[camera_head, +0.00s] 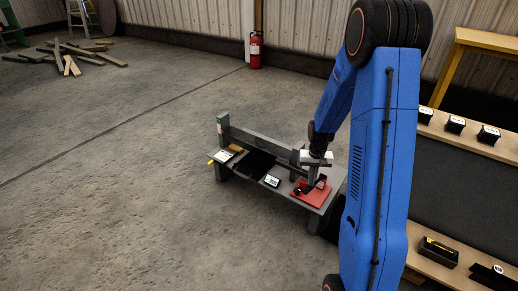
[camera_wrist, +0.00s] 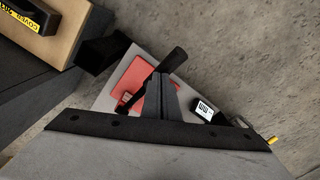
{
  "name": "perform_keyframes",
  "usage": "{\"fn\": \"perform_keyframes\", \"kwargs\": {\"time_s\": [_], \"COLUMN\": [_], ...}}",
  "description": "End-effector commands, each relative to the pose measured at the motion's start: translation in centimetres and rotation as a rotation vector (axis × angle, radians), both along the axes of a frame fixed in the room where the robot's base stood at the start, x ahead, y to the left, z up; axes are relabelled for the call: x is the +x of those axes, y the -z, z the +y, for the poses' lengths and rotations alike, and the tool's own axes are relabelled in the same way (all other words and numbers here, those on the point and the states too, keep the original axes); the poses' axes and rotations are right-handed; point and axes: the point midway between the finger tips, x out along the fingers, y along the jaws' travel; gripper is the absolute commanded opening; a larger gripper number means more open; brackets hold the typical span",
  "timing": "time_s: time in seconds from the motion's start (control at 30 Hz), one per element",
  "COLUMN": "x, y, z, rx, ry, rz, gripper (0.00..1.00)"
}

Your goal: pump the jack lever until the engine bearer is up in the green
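The jack stands on a red plate (camera_head: 311,194) at the right end of a low grey bench (camera_head: 335,183); the plate also shows in the wrist view (camera_wrist: 122,80). The dark jack lever (camera_wrist: 174,61) runs diagonally across it. My gripper (camera_head: 311,184) is low over the plate. In the wrist view its fingers (camera_wrist: 161,76) are close together at the lever; I cannot tell whether the lever is between them. The grey engine bearer (camera_head: 262,141) spans the bench's back. A small coloured scale (camera_head: 220,128) shows on the left post; the bearer's exact reading is too small to tell.
White label plates (camera_head: 271,181) sit on the bench, one also in the wrist view (camera_wrist: 204,110). A shelf (camera_head: 470,135) with small boxes stands at right. A fire extinguisher (camera_head: 255,50) and loose planks (camera_head: 70,55) are behind. The floor left is clear.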

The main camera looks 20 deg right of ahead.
Motion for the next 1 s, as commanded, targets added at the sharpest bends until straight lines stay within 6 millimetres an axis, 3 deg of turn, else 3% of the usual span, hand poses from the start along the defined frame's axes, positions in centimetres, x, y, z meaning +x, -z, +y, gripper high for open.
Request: {"fn": "perform_keyframes", "kwargs": {"time_s": [1.0], "x": [0.0], "y": [5.8], "z": [0.0], "rx": [0.000], "ry": [0.000], "rz": [0.000], "gripper": [0.00]}}
